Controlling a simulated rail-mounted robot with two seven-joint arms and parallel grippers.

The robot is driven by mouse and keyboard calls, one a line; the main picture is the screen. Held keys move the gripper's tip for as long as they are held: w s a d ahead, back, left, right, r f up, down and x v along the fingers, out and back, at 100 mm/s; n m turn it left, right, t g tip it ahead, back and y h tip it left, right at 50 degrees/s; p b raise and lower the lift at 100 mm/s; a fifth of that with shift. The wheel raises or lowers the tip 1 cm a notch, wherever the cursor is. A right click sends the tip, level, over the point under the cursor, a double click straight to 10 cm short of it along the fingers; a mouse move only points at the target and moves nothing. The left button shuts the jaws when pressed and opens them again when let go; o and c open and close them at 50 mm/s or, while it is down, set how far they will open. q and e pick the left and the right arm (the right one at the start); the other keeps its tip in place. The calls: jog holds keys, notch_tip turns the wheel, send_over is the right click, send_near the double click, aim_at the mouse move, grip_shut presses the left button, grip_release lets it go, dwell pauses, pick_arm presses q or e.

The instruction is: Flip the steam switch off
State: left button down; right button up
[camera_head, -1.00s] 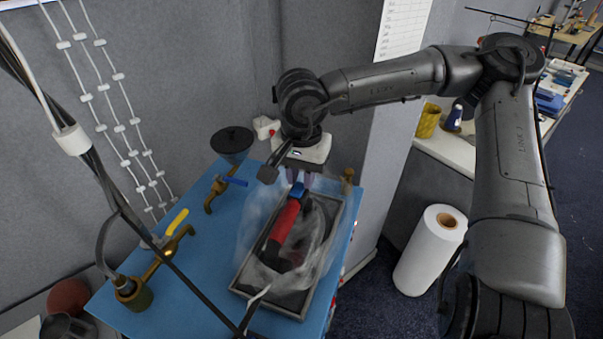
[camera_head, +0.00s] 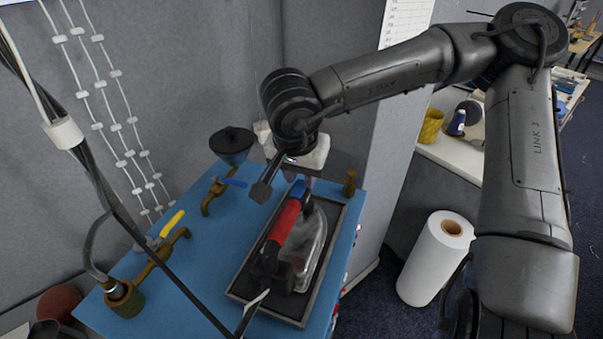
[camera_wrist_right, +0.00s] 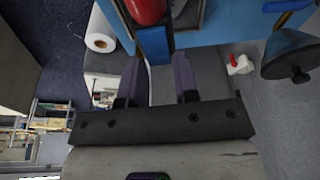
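A steam iron (camera_head: 310,245) with a red handle (camera_head: 285,222) and a blue front end (camera_head: 299,190) lies in a dark tray (camera_head: 236,292). A white box with a red switch (camera_wrist_right: 240,64) shows in the right wrist view; in the head view it is mostly hidden behind my right arm. My right gripper (camera_head: 299,180) is above the far end of the iron. In the right wrist view its purple fingers (camera_wrist_right: 159,58) are apart and empty, with the blue end (camera_wrist_right: 153,44) beyond and between their tips. Contact cannot be told.
The blue table (camera_head: 180,270) carries a valve with a blue lever (camera_head: 232,182), a brass valve with a yellow lever (camera_head: 172,223) and a dark funnel (camera_head: 232,143). A cable crosses in front. A white roll (camera_head: 433,258) stands on the floor to the right.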

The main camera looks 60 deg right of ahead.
aim_at(295, 195)
jog(key=o, duration=0.3)
jog(key=shift+o, duration=0.2)
jog(key=shift+r, duration=0.15)
jog(key=p+v, duration=0.1)
jog(key=v, duration=1.2)
jog(key=shift+r, duration=0.25)
